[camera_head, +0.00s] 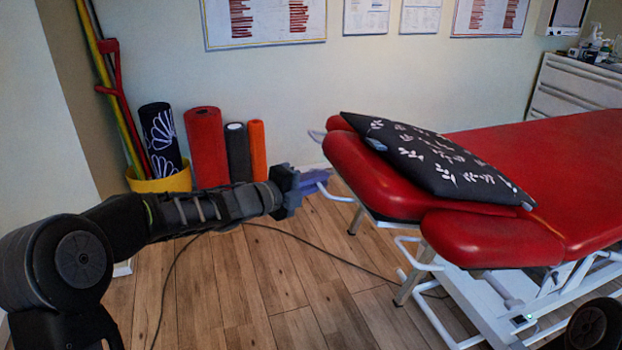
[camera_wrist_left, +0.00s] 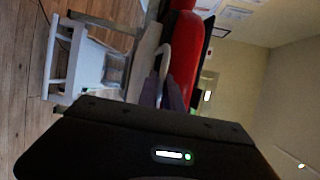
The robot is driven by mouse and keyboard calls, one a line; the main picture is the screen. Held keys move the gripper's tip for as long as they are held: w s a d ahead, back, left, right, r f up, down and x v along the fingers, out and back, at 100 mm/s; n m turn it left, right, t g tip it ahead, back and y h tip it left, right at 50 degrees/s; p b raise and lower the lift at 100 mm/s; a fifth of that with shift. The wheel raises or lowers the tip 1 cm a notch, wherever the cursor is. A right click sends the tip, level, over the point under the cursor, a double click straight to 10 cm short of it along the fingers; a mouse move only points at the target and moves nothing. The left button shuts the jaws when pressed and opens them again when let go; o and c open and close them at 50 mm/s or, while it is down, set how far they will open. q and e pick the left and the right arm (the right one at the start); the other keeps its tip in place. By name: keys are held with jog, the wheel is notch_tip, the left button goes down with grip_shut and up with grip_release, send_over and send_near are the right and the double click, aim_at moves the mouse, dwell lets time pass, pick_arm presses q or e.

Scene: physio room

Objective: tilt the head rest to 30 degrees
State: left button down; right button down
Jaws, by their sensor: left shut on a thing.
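The red padded head rest (camera_head: 375,182) is at the near left end of the treatment table, with a dark flower-patterned pillow (camera_head: 440,160) lying over it and onto the table. A white bar handle (camera_head: 336,193) sticks out from under its left edge. My left gripper (camera_head: 318,178) is at this handle, shut on it, its purple fingers reaching in from the left. In the left wrist view the fingers (camera_wrist_left: 172,98) meet the curved white handle (camera_wrist_left: 165,62) beside the red padding (camera_wrist_left: 183,50). The head rest's exact angle is hard to read. My right gripper is not in view.
A red side pad (camera_head: 490,240) and the white table frame (camera_head: 440,305) are at the near right. A yellow bucket (camera_head: 160,181) and several rolled mats (camera_head: 207,147) stand by the back wall. A dark cable (camera_head: 300,240) crosses the wooden floor.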

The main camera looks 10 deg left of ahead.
pick_arm(q)
jog(key=d+r+p, duration=0.1)
jog(key=r, duration=0.1)
jog(key=w+d+r+p, duration=0.1)
jog(key=r+p, duration=0.1)
jog(key=r, duration=0.1)
jog(key=w+d+r+p, duration=0.1)
jog(key=r+p, duration=0.1)
jog(key=r, duration=0.1)
jog(key=shift+d, duration=0.1)
jog(key=c, duration=1.5)
grip_release()
jog(key=shift+c, duration=0.2)
jog(key=shift+s, duration=0.1)
send_near(345, 146)
jog(key=shift+v, duration=0.8)
